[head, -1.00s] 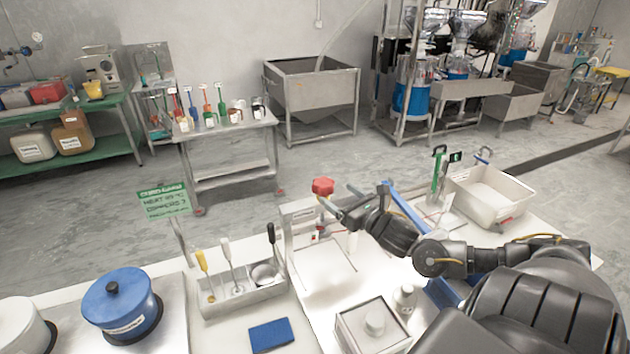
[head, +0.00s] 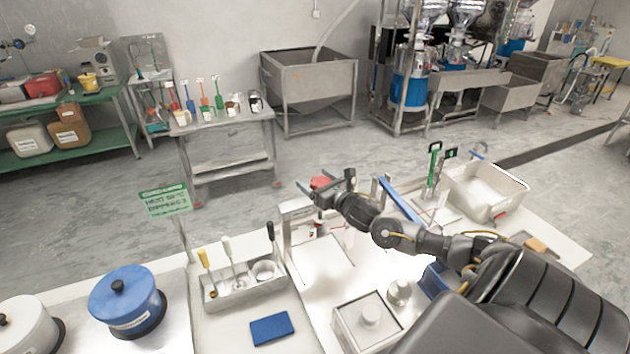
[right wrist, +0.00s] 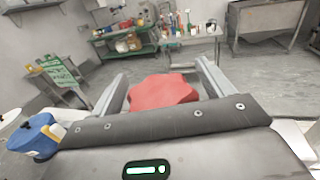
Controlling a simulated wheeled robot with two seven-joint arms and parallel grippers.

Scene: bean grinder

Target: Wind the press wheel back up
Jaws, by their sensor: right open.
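The red press wheel (head: 321,182) sits on top of the press frame (head: 298,206) at the middle of the table in the head view. My right gripper (head: 308,190) is at the wheel, its arm reaching in from the right. In the right wrist view the lobed red wheel (right wrist: 162,91) lies between the two spread fingers (right wrist: 160,85), with a gap on each side. The gripper is open. In the head view the gripper partly covers the wheel. My left gripper is not in view.
Left of the press is a metal rack (head: 245,293) with upright tools. A metal box (head: 360,325) stands in front, and a white bin (head: 487,190) at right.

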